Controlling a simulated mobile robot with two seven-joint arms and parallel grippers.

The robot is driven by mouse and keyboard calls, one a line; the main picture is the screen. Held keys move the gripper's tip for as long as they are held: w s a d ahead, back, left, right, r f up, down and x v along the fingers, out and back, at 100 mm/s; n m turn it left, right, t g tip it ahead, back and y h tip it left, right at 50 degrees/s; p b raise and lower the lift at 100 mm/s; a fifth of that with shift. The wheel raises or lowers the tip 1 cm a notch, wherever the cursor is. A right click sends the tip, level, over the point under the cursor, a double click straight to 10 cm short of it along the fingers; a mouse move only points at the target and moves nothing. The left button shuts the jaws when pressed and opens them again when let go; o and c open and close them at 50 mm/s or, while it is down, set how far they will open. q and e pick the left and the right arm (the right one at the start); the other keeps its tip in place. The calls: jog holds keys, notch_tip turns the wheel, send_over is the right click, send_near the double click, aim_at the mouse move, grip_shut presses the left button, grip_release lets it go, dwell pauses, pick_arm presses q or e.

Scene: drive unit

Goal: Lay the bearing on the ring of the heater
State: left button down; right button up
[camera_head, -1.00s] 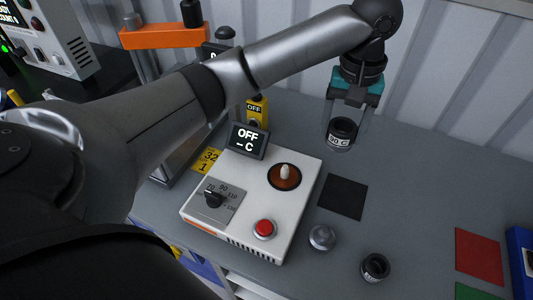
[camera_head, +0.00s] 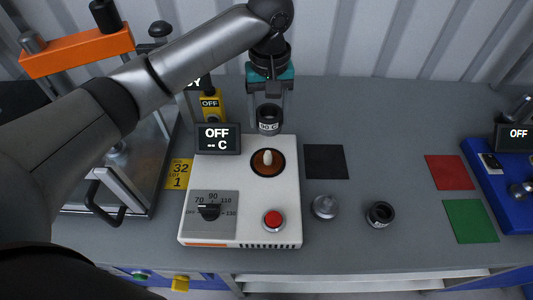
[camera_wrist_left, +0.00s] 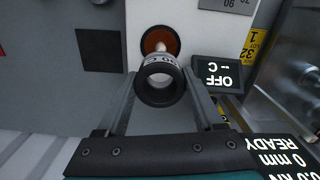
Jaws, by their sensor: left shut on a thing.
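The bearing (camera_head: 269,121), a dark ring with a white temperature label, is held between the fingers of my left gripper (camera_head: 268,112), which points down. The heater (camera_head: 285,190) is a white box with a knob, a red button and a display (camera_head: 217,139) reading OFF and dashes C. Its ring (camera_head: 262,170) is copper-brown with a pale peg in the middle. The bearing hangs behind the ring, off the peg. In the left wrist view the bearing (camera_wrist_left: 160,101) overlaps the edge of the ring (camera_wrist_left: 151,37). My right gripper is not in view.
A press with an orange beam (camera_head: 75,52) stands left of the heater, a yellow OFF box (camera_head: 210,105) behind it. A black square (camera_head: 325,161), a silver knob-like part (camera_head: 325,207) and a dark cup-like part (camera_head: 380,214) are to the right. Red (camera_head: 449,172) and green (camera_head: 470,221) squares lie farther right.

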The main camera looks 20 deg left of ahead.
aim_at(268, 152)
pick_arm(q)
notch_tip(268, 152, down, 13)
jog(key=shift+a+r+b, duration=0.1)
jog(key=shift+b, duration=0.65)
jog(key=shift+f, duration=0.25)
grip_release()
notch_tip(268, 152, up, 12)
jog(key=shift+r+p, duration=0.15)
jog(key=shift+p, duration=0.7)
